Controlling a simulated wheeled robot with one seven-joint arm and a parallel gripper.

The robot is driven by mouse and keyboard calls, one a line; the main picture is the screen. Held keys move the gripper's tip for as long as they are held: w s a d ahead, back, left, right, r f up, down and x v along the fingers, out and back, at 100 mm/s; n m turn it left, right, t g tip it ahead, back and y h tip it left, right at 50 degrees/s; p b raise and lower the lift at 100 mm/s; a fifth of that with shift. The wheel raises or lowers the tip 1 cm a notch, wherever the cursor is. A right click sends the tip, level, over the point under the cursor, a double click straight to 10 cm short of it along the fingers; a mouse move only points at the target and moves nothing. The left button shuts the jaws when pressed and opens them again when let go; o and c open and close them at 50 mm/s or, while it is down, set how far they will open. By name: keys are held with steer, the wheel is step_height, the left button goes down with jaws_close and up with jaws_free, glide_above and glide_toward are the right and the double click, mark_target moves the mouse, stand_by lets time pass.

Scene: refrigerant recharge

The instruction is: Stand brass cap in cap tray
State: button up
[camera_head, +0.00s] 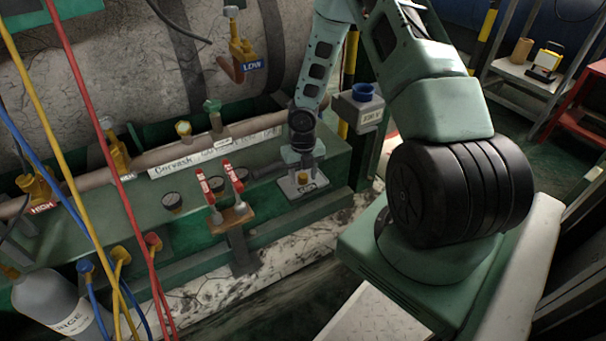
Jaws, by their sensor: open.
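A small brass cap (303,178) is on the small grey cap tray (312,188), which sits on the green ledge of the machine. The cap looks upright, but it is too small to tell exactly how it sits in the tray. My gripper (302,163) is open and points down just above the cap. I cannot tell whether a fingertip touches it. The gripper body hides the area behind the tray.
Two red-handled valves (234,180) stand on a bracket left of the tray. Yellow, red and blue hoses (88,110) cross the left side. A grey box with a blue cup (362,92) is right of my gripper. A pipe with brass valves runs behind.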

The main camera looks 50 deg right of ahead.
mark_target(303, 175)
step_height(303, 175, up, 11)
steer(key=p, duration=0.6)
steer(key=a+r+m, duration=0.6)
steer(key=a+r, duration=0.4)
steer(key=a, duration=0.2)
steer(key=s+a+r+m, duration=0.7)
steer(key=s+a+m, duration=0.1)
steer(key=s+a, duration=0.2)
steer(key=s+a+r+m, duration=0.6)
steer(key=s+a+m, duration=0.3)
steer(key=s+a, duration=0.2)
steer(key=shift+a+r+y, duration=0.15)
steer(key=shift+r+y, duration=0.15)
steer(key=shift+r, duration=0.1)
step_height(303, 175, up, 25)
steer(key=p, duration=2.6)
steer(key=shift+r, duration=0.2)
